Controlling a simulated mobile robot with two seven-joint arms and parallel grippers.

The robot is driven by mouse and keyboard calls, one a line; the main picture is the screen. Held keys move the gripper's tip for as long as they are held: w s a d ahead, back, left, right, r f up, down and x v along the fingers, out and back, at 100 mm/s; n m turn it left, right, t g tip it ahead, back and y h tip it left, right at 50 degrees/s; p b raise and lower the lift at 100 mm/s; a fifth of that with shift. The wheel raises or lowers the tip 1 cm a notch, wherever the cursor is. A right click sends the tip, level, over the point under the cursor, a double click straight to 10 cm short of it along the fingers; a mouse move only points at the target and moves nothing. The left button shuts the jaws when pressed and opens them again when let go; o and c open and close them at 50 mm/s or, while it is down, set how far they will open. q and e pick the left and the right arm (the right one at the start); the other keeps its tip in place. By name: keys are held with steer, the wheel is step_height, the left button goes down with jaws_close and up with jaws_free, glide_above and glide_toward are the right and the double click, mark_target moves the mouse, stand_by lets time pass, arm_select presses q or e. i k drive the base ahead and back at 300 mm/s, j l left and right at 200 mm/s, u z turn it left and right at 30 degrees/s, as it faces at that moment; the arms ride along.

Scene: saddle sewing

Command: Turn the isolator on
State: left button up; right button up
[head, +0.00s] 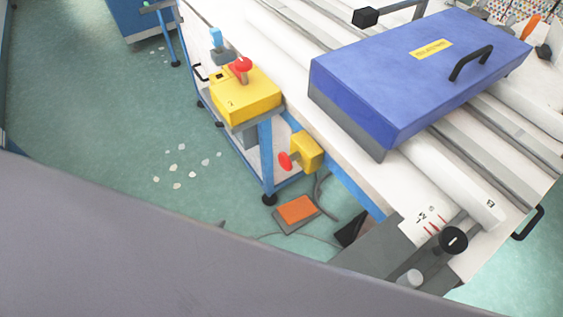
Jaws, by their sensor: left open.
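The isolator appears to be a small yellow box with a red knob (304,153), fixed to the blue table frame below the tabletop edge. Its red knob faces left. A larger yellow box (243,97) with a red button on top sits at the table's left edge, above and left of it. A large grey part of my own body or arm crosses the bottom of the head view. I cannot make out my left gripper's fingertips clearly, and nothing is seen held or touching the isolator. My right gripper is not in view.
A long blue case (420,75) with a black handle lies on the white table. A black knob (453,240) stands at the near table corner. An orange pedal (297,210) and cables lie on the floor below. White scraps (182,173) dot the open green floor at left.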

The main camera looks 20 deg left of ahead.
mark_target(240, 68)
steer(key=j, duration=2.25)
steer(key=i+z, duration=0.05)
steer(key=i, duration=0.05)
